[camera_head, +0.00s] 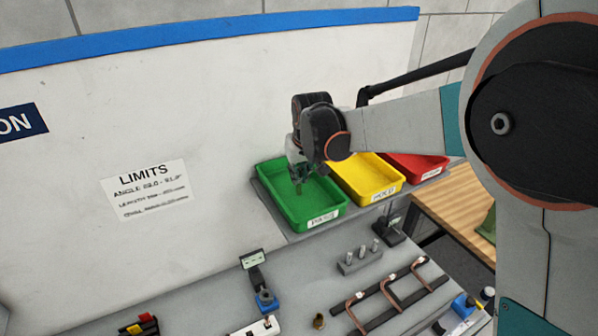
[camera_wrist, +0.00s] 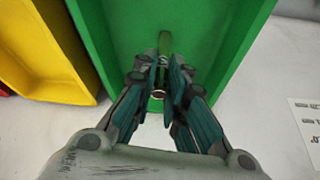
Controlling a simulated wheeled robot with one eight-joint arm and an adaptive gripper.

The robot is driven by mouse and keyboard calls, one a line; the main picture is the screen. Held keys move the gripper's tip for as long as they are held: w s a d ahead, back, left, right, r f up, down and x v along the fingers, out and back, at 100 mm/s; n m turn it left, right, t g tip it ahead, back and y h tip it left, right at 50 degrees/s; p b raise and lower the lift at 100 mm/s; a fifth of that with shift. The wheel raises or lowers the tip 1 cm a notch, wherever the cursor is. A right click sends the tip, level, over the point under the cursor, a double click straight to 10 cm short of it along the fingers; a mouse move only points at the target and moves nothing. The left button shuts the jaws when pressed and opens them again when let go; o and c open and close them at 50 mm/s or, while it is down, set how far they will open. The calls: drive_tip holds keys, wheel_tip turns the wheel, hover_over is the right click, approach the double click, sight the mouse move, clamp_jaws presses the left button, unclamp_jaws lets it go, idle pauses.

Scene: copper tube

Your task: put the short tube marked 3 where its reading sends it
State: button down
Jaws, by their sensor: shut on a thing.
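My gripper (camera_head: 297,182) is over the green tray (camera_head: 326,196), pointing down into it. In the wrist view, my gripper (camera_wrist: 160,85) is shut on a short tube (camera_wrist: 165,45), with its round open end (camera_wrist: 158,95) between the fingers. The tube looks dull olive against the green tray (camera_wrist: 215,25); no number on it can be read. Whether the tube touches the tray floor cannot be told. The green tray's label seems to read PASS. The yellow tray (camera_head: 365,177) beside it seems labelled HOLD, and the red tray (camera_head: 415,163) has an unreadable label.
A LIMITS sign (camera_head: 147,188) is on the white wall, its small print blurred. On the grey bench below stand a block with pegs (camera_head: 360,258), bent copper tubes (camera_head: 358,312) on a dark rack, a small brass-coloured piece (camera_head: 318,321) and a blue fixture (camera_head: 266,300).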

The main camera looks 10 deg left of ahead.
drive_tip(key=shift+s, duration=0.1)
drive_tip(key=shift+f, duration=0.1)
drive_tip(key=c, duration=1.6)
unclamp_jaws()
drive_tip(key=shift+c, duration=0.2)
drive_tip(key=b+v, duration=0.1)
drive_tip(key=v, duration=1.1)
drive_tip(key=shift+r, duration=0.2)
